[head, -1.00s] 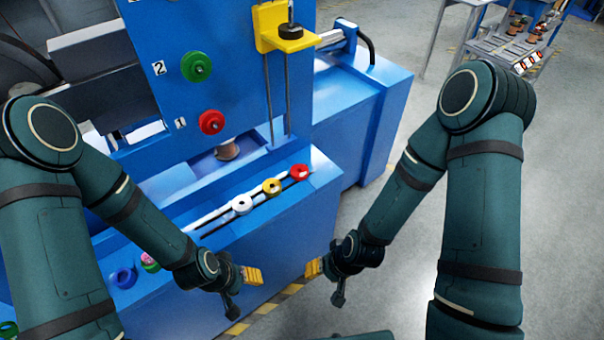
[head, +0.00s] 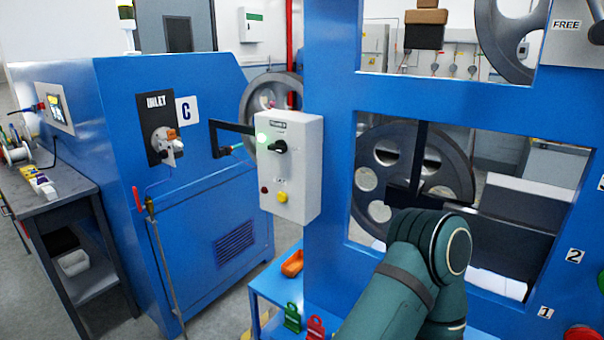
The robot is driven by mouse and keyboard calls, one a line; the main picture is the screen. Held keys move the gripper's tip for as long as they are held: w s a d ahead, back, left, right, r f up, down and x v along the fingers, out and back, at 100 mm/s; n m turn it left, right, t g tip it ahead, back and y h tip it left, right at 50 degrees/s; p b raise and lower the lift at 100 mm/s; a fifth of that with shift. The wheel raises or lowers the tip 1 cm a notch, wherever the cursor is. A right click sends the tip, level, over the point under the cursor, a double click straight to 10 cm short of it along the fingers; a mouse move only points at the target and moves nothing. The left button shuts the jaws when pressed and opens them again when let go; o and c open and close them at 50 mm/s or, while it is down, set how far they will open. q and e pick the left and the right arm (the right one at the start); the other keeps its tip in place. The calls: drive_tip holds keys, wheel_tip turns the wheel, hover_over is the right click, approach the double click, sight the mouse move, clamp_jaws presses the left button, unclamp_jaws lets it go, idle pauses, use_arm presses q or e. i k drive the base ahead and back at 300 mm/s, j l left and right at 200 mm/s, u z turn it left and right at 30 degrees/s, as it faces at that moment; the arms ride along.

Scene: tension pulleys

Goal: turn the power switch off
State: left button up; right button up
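The power switch (head: 278,146) is a black rotary knob on a light grey control box (head: 302,172), under a dark label. A green lamp (head: 262,137) beside the knob is lit. Lower on the box are a dark red button or lamp (head: 264,189) and a yellow button (head: 282,197). The box is mounted at the left side of the blue machine frame (head: 329,110). One of my arms rises at the bottom centre, right of and below the box. Neither gripper shows in the head view now.
A blue cabinet marked C (head: 205,215) stands to the left, with a black bracket (head: 235,128) near the control box. A grey bench (head: 62,200) is at far left.

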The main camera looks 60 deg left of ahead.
sight(279, 146)
drive_tip(key=u, duration=2.15)
